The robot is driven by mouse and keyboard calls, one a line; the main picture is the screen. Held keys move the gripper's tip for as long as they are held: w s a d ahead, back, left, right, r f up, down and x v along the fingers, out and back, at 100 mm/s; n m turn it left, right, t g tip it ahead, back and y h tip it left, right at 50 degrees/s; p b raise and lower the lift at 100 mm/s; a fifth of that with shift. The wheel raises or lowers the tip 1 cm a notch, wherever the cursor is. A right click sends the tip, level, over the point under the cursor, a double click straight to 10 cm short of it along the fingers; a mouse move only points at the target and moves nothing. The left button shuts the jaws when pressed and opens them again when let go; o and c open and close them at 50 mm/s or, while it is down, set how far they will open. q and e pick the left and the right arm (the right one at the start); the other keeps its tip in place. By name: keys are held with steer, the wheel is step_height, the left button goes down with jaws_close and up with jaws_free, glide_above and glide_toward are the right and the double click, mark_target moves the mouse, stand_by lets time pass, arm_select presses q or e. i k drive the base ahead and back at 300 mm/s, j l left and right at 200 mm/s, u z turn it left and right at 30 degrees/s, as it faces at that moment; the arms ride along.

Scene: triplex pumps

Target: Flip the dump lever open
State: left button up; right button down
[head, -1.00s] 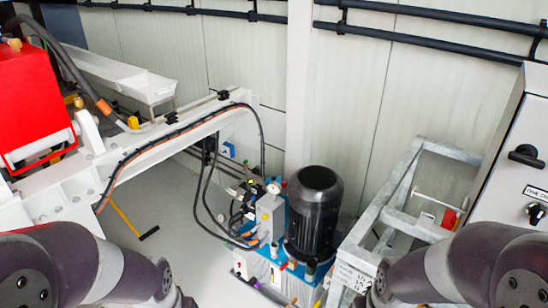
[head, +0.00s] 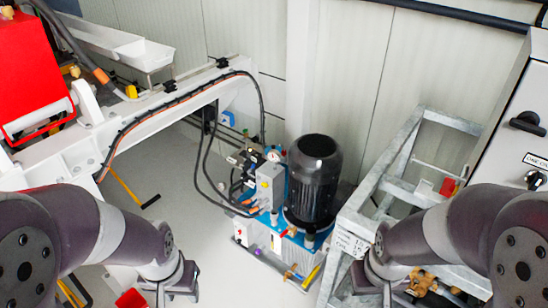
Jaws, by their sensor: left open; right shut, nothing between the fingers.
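A hydraulic unit with a black motor (head: 314,180), a grey box (head: 269,184) and a blue top plate stands on the floor at centre. Small red and yellow fittings show along its front, with a yellow bar (head: 311,277) at its lower right. A yellow rod with a black grip (head: 125,187) shows beside the white beam at left. I cannot tell which part is the dump lever. My two arms come in from the lower corners and bend down at the bottom edge. Their fingers are not visible, and neither arm visibly touches the unit.
A galvanised frame (head: 392,160) and a grey control cabinet (head: 512,130) with black knobs stand at right. A white beam (head: 150,112) with hoses and a red housing (head: 32,70) are at left. Grey floor (head: 200,225) lies open between beam and unit.

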mark_target(283, 233)
steer(key=i+j+z, duration=0.3)
steer(key=j, duration=0.35)
steer(key=i+j+z, duration=0.2)
steer(key=j, duration=0.2)
steer(key=i+j+z, duration=0.15)
steer(key=j, duration=0.2)
